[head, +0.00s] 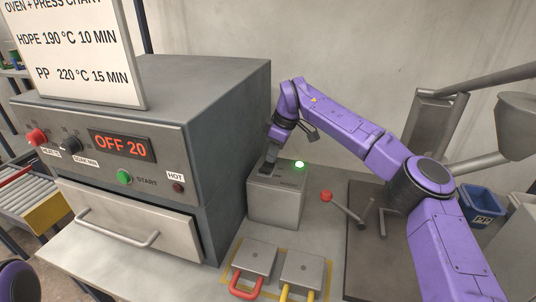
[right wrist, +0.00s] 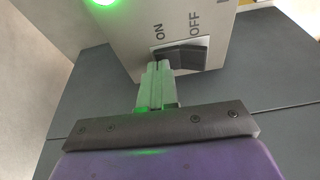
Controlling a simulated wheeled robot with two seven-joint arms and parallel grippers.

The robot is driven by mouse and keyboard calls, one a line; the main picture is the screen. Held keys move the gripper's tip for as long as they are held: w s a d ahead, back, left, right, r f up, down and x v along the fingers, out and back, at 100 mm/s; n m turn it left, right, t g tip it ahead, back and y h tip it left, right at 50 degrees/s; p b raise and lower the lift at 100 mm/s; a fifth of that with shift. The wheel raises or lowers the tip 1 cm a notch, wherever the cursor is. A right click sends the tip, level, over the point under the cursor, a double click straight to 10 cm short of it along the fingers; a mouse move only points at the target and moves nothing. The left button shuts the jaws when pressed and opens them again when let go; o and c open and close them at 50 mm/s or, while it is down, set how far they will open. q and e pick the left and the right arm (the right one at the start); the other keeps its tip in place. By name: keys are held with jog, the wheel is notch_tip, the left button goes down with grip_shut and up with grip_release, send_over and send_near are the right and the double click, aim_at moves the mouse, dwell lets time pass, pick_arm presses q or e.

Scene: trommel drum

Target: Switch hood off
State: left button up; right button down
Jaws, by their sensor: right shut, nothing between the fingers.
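The hood switch box (head: 274,206) is a grey block beside the oven, with a lit green lamp (head: 299,165) on top. In the right wrist view the lamp's green glow (right wrist: 103,2) shows at the top left. The box's dark rocker switch (right wrist: 190,54) lies between the labels ON and OFF. My right gripper (head: 266,168) is over the left part of the box top, shut and empty. In the right wrist view its fingertips (right wrist: 158,66) are at the ON end of the rocker. I cannot tell whether they touch it. My left gripper is out of view.
The oven (head: 226,110) stands close on the left, its display reading OFF 20. In front lie two grey blocks with a red handle (head: 246,284) and a yellow handle (head: 285,292). A red-knobbed lever (head: 326,196) and a blue PP bin (head: 482,204) are at the right.

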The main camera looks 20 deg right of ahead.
aim_at(270, 165)
jog(key=shift+s+a+b, duration=0.15)
jog(key=shift+a+b, duration=0.2)
jog(key=shift+b, duration=0.1)
jog(key=shift+s+a+r, duration=0.2)
jog(key=shift+s+a, duration=0.05)
jog(key=shift+a, duration=0.1)
jog(key=shift+d, duration=0.1)
jog(key=shift+r, duration=0.3)
notch_tip(270, 165, up, 3)
jog(key=shift+w+r+p, duration=0.1)
jog(key=shift+p, duration=0.75)
jog(key=w+d+v, duration=0.1)
jog(key=w+v, duration=0.1)
jog(key=v, duration=0.8)
jog(key=shift+s+d, duration=0.2)
jog(key=shift+s, duration=0.05)
